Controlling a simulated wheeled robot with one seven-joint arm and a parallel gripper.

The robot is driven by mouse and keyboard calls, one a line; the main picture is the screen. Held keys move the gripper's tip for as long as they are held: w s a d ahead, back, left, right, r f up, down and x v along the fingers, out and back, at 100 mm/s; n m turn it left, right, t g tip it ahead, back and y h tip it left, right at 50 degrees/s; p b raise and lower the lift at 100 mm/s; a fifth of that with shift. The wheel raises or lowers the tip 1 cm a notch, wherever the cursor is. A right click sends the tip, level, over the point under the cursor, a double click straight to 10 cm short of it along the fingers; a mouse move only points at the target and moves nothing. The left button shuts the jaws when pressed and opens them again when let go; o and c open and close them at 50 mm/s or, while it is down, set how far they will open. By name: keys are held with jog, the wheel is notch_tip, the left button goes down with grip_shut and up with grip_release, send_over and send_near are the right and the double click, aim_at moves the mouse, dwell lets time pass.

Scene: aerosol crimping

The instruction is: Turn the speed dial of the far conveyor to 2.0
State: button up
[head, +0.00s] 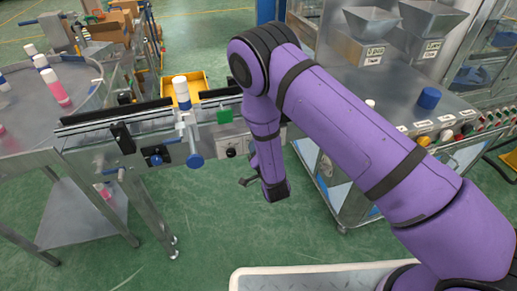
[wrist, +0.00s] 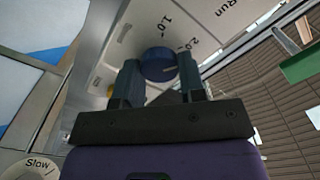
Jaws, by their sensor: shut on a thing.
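In the wrist view the blue speed dial (wrist: 158,66) sits on a pale panel (wrist: 105,60), with the printed marks 1.0, 2.0 and Run beside it. My gripper (wrist: 158,80) has one finger on each side of the dial and is shut on it. The dial lies close to both the 1.0 and 2.0 marks; I cannot make out a pointer on it. In the head view my purple arm reaches down at the right end of a conveyor (head: 150,118), and it hides the fingers and the dial.
A round metal table (head: 30,115) with bottles stands left. A white-capped bottle (head: 182,92) stands at the conveyor, whose side carries blue knobs (head: 195,160) and a green block (head: 224,116). A machine cabinet (head: 400,110) with buttons stands right. Green floor is open in front.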

jog(key=o, duration=0.9)
jog(key=shift+s, duration=0.15)
jog(key=v, duration=1)
jog(key=shift+s+d, duration=0.1)
jog(key=shift+s, duration=0.2)
jog(key=shift+s, duration=0.1)
